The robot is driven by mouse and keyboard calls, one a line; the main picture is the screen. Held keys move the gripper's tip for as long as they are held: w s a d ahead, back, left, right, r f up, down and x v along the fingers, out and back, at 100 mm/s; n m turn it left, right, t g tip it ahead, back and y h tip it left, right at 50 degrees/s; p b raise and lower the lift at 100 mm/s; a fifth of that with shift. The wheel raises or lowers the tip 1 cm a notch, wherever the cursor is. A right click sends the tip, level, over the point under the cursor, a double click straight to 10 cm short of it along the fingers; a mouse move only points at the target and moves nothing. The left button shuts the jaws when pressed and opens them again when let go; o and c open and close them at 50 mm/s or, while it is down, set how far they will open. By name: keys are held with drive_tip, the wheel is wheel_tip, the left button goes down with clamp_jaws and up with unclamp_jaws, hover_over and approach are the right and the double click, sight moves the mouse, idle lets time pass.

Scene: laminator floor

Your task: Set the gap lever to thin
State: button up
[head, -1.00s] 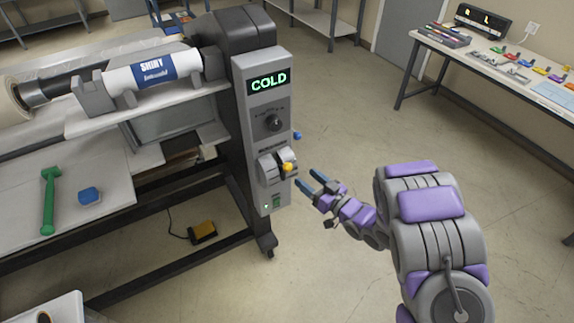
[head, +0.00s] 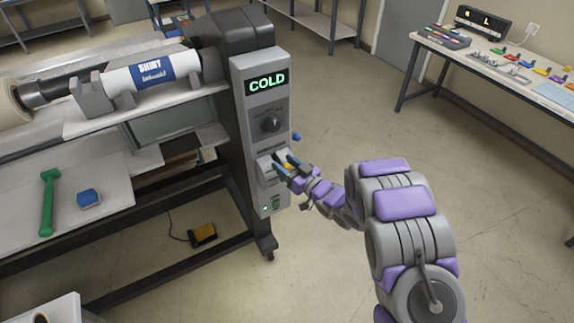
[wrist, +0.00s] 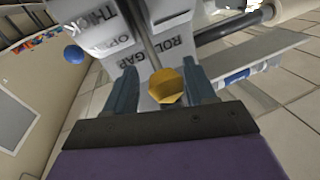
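The gap lever's yellow knob (head: 288,167) is on the grey control panel (head: 252,118) of the laminator, mostly hidden by my gripper (head: 284,162) in the head view. In the wrist view the knob (wrist: 166,87) sits between the two blue-grey fingers of my gripper (wrist: 160,68). The fingers are open, with a gap visible on both sides of the knob. A green COLD display (head: 267,82) is above a dark dial (head: 270,123).
A blue ball (head: 296,137) sticks out at the panel's right side, close above my gripper; it also shows in the wrist view (wrist: 73,54). A yellow pedal (head: 203,235) lies on the floor. A table (head: 465,62) with small items stands far right. Open floor lies between.

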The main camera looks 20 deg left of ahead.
drive_tip(key=shift+a+f, duration=0.15)
drive_tip(key=shift+a, duration=0.4)
drive_tip(key=shift+a+f, duration=0.15)
drive_tip(key=shift+a, duration=0.4)
drive_tip(key=c, duration=0.3)
drive_tip(key=shift+a, duration=0.15)
drive_tip(key=shift+c, duration=0.8)
drive_tip(key=shift+d+f, duration=0.1)
drive_tip(key=shift+d, duration=0.25)
drive_tip(key=c, duration=0.3)
drive_tip(key=shift+d+r, duration=0.2)
clamp_jaws()
drive_tip(key=shift+d+f, duration=0.1)
